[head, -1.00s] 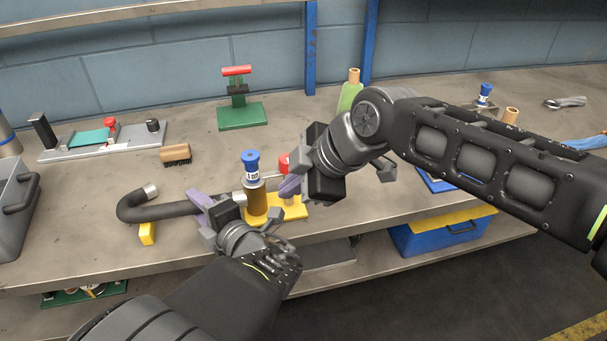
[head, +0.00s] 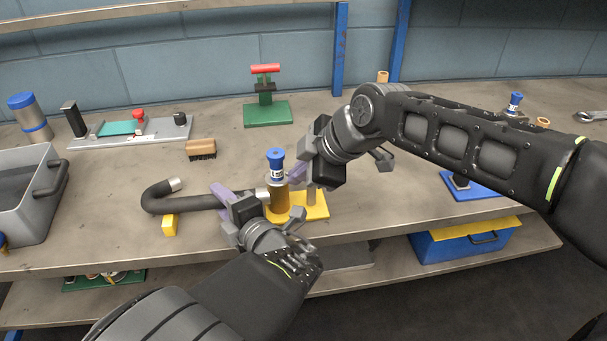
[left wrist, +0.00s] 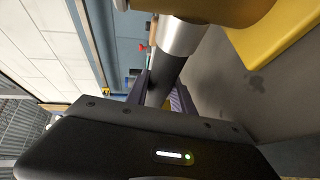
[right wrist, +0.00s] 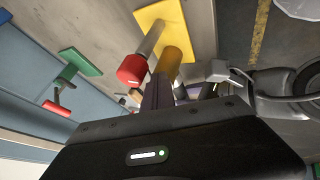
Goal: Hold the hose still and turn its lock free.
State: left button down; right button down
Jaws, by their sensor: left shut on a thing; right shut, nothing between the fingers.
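The black curved hose (head: 188,202) lies along the bench, its right end meeting an amber cylinder (head: 280,192) with a blue cap (head: 275,157). My left gripper (head: 226,200) is shut around the hose just left of that cylinder. In the left wrist view the hose (left wrist: 163,82) passes between the purple fingers, below a silver collar (left wrist: 181,37). My right gripper (head: 297,174) is shut and empty, its fingertips close to the cylinder's right side below the cap. Contact is unclear.
The cylinder and post stand on a yellow plate (head: 312,211). A brush (head: 201,149), a green stand (head: 268,113) and a grey bin (head: 25,205) are around. A blue box (head: 462,239) is on the lower shelf.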

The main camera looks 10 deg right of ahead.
jog(key=shift+d, duration=0.15)
jog(key=shift+s+d, duration=0.45)
jog(key=shift+d, duration=0.15)
jog(key=shift+s, duration=0.1)
jog(key=s+d+r, duration=0.2)
jog(key=s+r, duration=0.6)
jog(key=s, duration=0.1)
dwell(0.4)
